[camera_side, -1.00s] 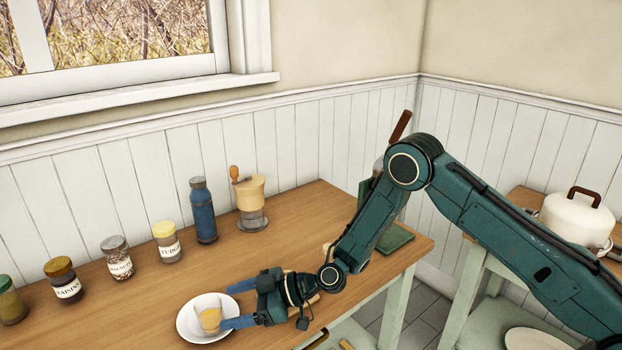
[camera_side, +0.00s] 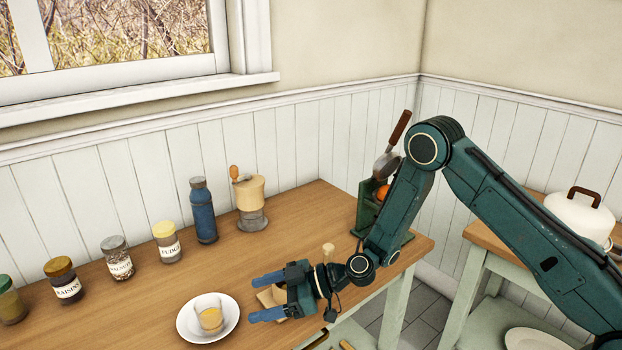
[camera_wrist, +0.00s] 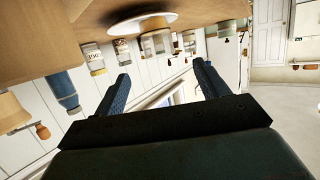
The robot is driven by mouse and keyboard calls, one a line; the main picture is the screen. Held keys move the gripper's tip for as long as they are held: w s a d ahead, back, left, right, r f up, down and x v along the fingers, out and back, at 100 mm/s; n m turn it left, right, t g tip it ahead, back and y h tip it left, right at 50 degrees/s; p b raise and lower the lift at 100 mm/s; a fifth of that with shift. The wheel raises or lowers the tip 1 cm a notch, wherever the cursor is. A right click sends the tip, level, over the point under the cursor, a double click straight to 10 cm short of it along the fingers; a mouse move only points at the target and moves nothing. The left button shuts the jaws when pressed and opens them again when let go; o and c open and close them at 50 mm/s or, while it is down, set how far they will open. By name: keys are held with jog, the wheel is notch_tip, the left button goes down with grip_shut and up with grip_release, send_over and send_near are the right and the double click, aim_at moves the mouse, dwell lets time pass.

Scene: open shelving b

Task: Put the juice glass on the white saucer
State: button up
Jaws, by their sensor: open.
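The juice glass (camera_side: 209,314), clear with orange-yellow juice, stands upright on the white saucer (camera_side: 186,327) near the front of the wooden table. In the wrist view the saucer (camera_wrist: 118,27) shows at the top, with the glass (camera_wrist: 158,42) on it. My gripper (camera_side: 261,298) is open and empty, to the right of the saucer and apart from it, its blue fingers pointing left toward the glass. The fingers also show spread in the wrist view (camera_wrist: 160,77).
A row of labelled jars (camera_side: 167,241), a blue bottle (camera_side: 203,211) and a coffee grinder (camera_side: 250,203) stand toward the back of the table. A white pot (camera_side: 577,217) stands on another table.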

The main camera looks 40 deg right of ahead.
jog(key=s+d+r+g+h, duration=0.1)
jog(key=s+d+r+h, duration=0.15)
jog(key=r, duration=0.35)
jog(key=s+d+r+m+g+h, duration=0.1)
jog(key=s+d+r, duration=0.25)
jog(key=r, duration=0.25)
jog(key=s+d+r+h, duration=0.2)
jog(key=s+d+r, duration=0.15)
jog(key=r, duration=0.25)
jog(key=s+d+r+m+h, duration=0.3)
jog(key=s+d+m, duration=0.2)
jog(key=s, duration=0.6)
jog(key=s+d+r+m+h, duration=0.3)
jog(key=s+d+m, duration=0.2)
jog(key=s+d, duration=0.4)
jog(key=s, duration=0.3)
jog(key=shift+s+r+g+h, duration=0.15)
jog(key=shift+g+h, duration=0.15)
jog(key=shift+h, duration=0.05)
